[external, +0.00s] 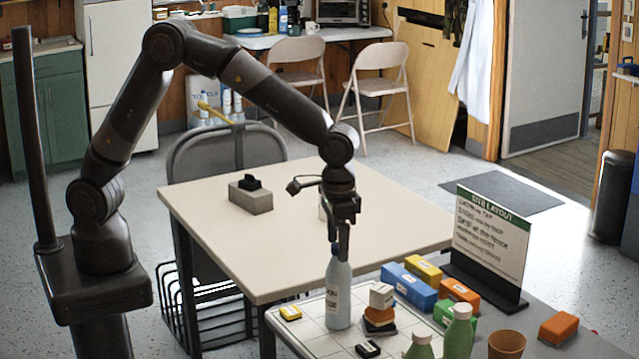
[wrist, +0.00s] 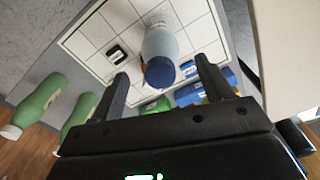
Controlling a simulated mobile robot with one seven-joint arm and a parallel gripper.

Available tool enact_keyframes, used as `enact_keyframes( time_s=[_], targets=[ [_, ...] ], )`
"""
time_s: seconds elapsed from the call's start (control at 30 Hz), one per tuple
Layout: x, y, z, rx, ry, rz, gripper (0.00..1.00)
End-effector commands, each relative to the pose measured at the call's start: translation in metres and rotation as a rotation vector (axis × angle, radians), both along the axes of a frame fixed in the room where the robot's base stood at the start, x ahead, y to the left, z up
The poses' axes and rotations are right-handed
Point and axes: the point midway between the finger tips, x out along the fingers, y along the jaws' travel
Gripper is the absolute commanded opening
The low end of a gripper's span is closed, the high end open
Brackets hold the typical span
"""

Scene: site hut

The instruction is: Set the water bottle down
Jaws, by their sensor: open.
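The water bottle (external: 338,292), pale blue-grey with a white label, stands upright on the white gridded board (external: 312,341). In the wrist view the bottle (wrist: 160,42) shows from above, with its blue cap towards me. My gripper (external: 342,250) is at the bottle's top and points down. In the wrist view my gripper (wrist: 162,73) is open, with one finger on each side of the cap in the picture. I see gaps between the cap and both fingers. The fingers partly hide the bottle's neck in the external view.
Green bottles (external: 459,332), a brown cup (external: 506,345) and a sign (external: 490,238) stand to the right. The beige table (external: 250,255) behind is mostly clear.

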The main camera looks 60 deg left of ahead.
Motion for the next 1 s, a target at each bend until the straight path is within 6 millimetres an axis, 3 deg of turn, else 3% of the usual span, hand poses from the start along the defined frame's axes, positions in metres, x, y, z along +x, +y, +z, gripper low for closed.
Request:
enact_keyframes(
  time_s=[0.1, 0.3, 0.57, 0.67, 0.77, 1.0],
  targets=[
    [0.001, 0.0, 0.027, -0.003, -0.002, 0.0, 0.73],
    [0.0, 0.0, 0.058, -0.001, -0.001, 0.0, 0.73],
    [0.0, 0.001, 0.069, 0.0, 0.0, 0.0, 0.73],
    [0.001, 0.01, 0.076, -0.006, -0.009, 0.007, 0.73],
    [0.004, 0.037, 0.093, -0.021, -0.031, 0.024, 0.73],
    [-0.006, 0.139, 0.145, -0.067, -0.12, 0.087, 0.73]
  ],
)
